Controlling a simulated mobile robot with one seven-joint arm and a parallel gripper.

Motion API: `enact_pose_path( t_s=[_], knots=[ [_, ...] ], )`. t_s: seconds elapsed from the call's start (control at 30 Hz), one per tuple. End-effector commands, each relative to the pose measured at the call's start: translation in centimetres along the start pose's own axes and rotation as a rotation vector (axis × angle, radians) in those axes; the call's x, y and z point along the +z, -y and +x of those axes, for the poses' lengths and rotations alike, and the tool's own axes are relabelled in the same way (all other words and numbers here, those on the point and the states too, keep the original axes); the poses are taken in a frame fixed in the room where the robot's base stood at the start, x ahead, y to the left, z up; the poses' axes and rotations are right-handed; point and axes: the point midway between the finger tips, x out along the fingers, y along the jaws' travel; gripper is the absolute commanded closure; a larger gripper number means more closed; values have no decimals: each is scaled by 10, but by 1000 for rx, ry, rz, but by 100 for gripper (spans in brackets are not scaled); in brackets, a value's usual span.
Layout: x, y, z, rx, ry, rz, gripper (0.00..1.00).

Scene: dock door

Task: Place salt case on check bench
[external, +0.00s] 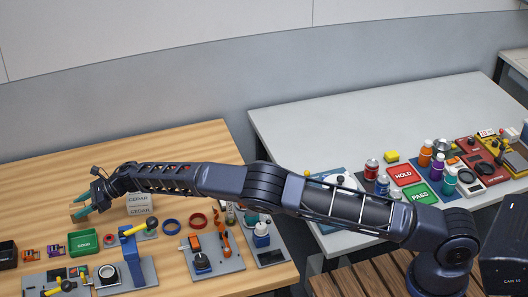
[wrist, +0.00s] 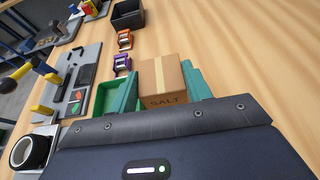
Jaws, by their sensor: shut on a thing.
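The salt case, a small brown cardboard box marked SALT (wrist: 163,84), sits between the teal fingers of my gripper (wrist: 160,92) in the wrist view. My gripper is shut on it. In the external view my gripper (external: 81,206) is over the left part of the wooden table (external: 60,165); the case is hard to make out there against the wood. I cannot tell how high it is above the table. A pale grey bench (external: 310,120), with red HOLD (external: 402,174) and green PASS (external: 421,194) plates, stands at the right.
A green tray (external: 82,242), a blue stand (external: 133,255) and tool boards line the wooden table's front. Cans and bottles crowd the grey bench's front; its back is clear. A gap separates the tables.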

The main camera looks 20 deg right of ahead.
Motion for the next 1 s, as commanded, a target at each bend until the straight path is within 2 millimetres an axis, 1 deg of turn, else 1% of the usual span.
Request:
enact_pose_path(
  t_s=[0.13, 0.33, 0.4, 0.77, 0.8, 0.83, 1.0],
  knots=[
    [-10, 0, 4, 0, 0, 2, 80],
    [-35, 0, 14, 0, 0, 2, 80],
    [-38, 0, 16, 0, 1, 2, 80],
    [-41, 0, 17, 0, 1, 1, 80],
    [-41, 0, 17, 0, 1, 1, 45],
    [-41, 0, 17, 0, 1, 1, 42],
    [-41, 0, 17, 0, 1, 1, 42]
  ],
)
